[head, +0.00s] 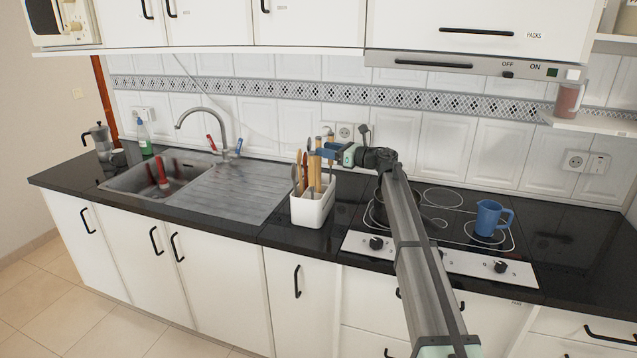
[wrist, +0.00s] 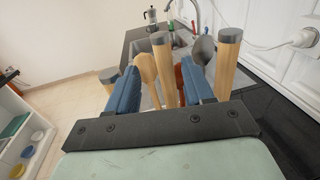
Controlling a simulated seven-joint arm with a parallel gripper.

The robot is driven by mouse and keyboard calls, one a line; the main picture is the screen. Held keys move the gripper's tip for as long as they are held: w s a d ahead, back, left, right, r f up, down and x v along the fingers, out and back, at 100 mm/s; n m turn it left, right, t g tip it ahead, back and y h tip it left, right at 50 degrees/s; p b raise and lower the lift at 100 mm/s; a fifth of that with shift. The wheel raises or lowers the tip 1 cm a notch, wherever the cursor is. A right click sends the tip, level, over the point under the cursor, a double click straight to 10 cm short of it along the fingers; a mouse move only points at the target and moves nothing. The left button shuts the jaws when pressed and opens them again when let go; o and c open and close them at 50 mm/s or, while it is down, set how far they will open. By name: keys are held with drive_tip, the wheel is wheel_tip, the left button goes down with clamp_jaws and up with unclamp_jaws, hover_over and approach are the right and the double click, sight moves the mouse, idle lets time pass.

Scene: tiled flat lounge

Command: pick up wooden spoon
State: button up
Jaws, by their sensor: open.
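Several utensils stand upright in a white holder (head: 313,211) on the black counter. What looks like the wooden spoon (wrist: 147,67) shows its pale rounded head in the wrist view; in the head view it seems to be at the holder's left side (head: 299,166). My gripper (head: 322,153) is at the tops of the utensils, coming from the right. In the wrist view its blue fingers (wrist: 161,70) are apart. A grey-capped wooden handle (wrist: 164,75) appears between them, with the spoon head just left of it. Contact cannot be told.
Other grey-capped handles (wrist: 228,62) stand close outside the fingers, with a grey spoon (wrist: 203,48) behind. A steel sink (head: 165,180) lies left of the holder. A hob with a blue jug (head: 489,219) lies to the right. The tiled wall is close behind.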

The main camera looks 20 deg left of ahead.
drive_tip(key=a, duration=0.2)
drive_tip(key=w+a, duration=0.1)
drive_tip(key=a, duration=0.2)
drive_tip(key=shift+w+a+f, duration=0.1)
drive_tip(key=shift+w+a, duration=0.15)
drive_tip(key=shift+a, duration=0.05)
drive_tip(key=shift+c, duration=0.5)
clamp_jaws()
